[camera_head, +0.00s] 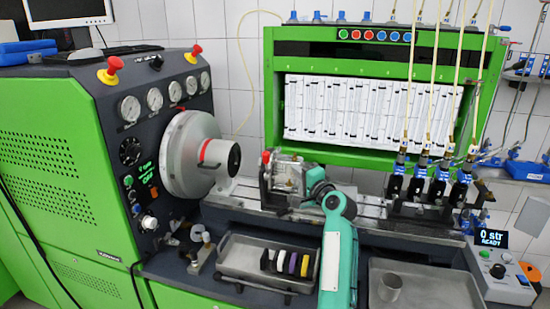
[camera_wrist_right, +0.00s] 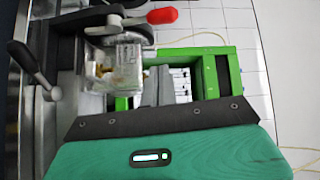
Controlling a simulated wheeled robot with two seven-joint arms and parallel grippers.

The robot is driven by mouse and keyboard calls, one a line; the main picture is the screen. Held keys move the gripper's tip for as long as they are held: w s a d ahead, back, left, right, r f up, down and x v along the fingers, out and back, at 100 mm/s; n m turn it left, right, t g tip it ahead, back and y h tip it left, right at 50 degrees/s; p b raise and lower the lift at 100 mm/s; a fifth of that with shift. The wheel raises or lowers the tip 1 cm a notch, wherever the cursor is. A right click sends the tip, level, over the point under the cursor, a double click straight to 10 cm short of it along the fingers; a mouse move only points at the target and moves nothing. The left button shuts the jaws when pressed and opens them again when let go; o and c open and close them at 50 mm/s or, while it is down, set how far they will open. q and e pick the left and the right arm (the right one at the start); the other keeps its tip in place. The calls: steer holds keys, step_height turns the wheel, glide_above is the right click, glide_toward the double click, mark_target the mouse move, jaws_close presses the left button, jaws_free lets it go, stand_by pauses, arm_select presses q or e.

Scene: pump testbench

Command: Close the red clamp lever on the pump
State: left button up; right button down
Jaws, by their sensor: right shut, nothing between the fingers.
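The pump (camera_head: 286,176) is a silvery block clamped on the bench rail, beside the large grey drum. The red clamp lever (camera_head: 266,157) shows as a small red tip at the pump's upper left. My right gripper (camera_head: 314,188) is close to the pump's right side, shut and empty. Its fingertips are hard to make out and any contact with the lever cannot be told. My left gripper is not in view.
The grey drum (camera_head: 190,155) with a red-marked coupling stands left of the pump. A tray with several coloured discs (camera_head: 240,255) is in front. A metal cup (camera_head: 390,286) stands in the right tray. Black injectors (camera_head: 418,185) with pipes rise at the right.

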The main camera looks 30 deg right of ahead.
mark_target(267, 166)
steer(key=shift+w+d+r+m, duration=0.15)
steer(key=shift+d+r+m, duration=0.25)
steer(key=shift+d+r, duration=0.1)
steer(key=w+a+p, duration=0.3)
steer(key=w+p, duration=0.2)
steer(key=w, duration=0.4)
steer(key=shift+r, duration=0.25)
stand_by(0.4)
